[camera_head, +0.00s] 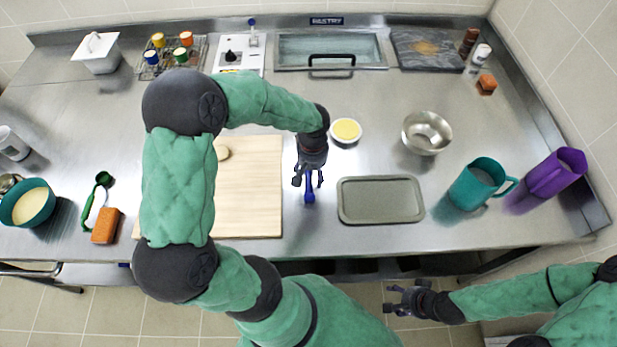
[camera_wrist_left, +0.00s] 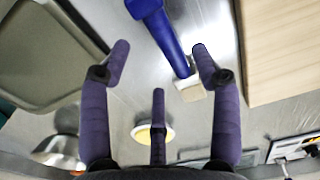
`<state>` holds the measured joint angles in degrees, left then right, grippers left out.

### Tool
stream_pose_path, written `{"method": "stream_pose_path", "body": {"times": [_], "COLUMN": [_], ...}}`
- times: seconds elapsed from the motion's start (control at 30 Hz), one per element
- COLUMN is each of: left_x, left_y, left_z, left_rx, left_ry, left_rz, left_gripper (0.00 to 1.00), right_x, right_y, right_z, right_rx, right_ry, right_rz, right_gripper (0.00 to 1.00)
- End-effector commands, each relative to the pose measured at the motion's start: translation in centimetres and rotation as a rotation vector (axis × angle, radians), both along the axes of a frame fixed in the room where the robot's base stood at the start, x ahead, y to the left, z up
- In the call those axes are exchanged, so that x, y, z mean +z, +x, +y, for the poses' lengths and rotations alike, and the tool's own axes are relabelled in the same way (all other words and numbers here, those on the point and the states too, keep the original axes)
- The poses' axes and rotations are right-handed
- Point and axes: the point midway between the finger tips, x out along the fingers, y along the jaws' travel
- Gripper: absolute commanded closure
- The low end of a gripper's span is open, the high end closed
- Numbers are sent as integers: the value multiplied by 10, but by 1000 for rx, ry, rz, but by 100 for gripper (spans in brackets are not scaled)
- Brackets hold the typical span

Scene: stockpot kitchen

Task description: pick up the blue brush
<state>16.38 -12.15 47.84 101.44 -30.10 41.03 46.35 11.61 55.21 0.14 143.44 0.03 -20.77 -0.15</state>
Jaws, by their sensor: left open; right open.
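The blue brush (camera_head: 309,190) lies on the steel counter between the cutting board and the grey-green tray. In the left wrist view the brush (camera_wrist_left: 162,32) shows a blue handle and a pale bristle end. My left gripper (camera_head: 308,184) is open above the brush, with its fingers spread to either side of it. In the left wrist view the purple fingers of my left gripper (camera_wrist_left: 160,65) are apart, and the brush is between and beyond their tips. I cannot tell whether they touch it. My right gripper (camera_head: 392,298) is open and empty, in front of the counter's front edge.
The wooden cutting board (camera_head: 262,190) is left of the brush and the grey-green tray (camera_head: 381,200) right of it. A small yellow-filled bowl (camera_head: 346,131) and a metal bowl (camera_head: 427,132) stand behind.

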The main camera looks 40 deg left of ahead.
Motion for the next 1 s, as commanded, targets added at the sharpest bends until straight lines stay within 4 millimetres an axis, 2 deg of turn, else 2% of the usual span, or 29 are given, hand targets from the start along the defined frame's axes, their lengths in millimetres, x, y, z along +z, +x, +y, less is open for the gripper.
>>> {"method": "stream_pose_path", "body": {"times": [0.17, 0.4, 0.5, 0.73, 0.93, 0.97, 1.0], "left_x": [-10, -44, -52, -53, -53, -53, -53], "left_y": [-2, -5, -5, -4, -4, -4, -4], "left_z": [0, 0, 1, 1, 0, 0, 0], "left_rx": [0, 0, 0, 0, 0, 0, 0], "left_ry": [-1, -1, -1, 0, 0, 0, 0], "left_rz": [2, 4, 1, 0, 0, 0, 0], "left_gripper": [37, 37, 37, 37, 93, 98, 98], "right_x": [-3, -11, -12, -11, -11, -11, -11], "right_y": [0, 0, 0, 0, 0, 0, 0], "right_z": [0, 0, 0, 0, 0, 0, 0], "right_rx": [0, 0, 0, 0, 0, 0, 0], "right_ry": [0, 0, 0, 0, 0, 0, 0], "right_rz": [0, 0, 0, 0, 0, 0, 0], "right_gripper": [42, 42, 42, 42, 42, 42, 42]}}
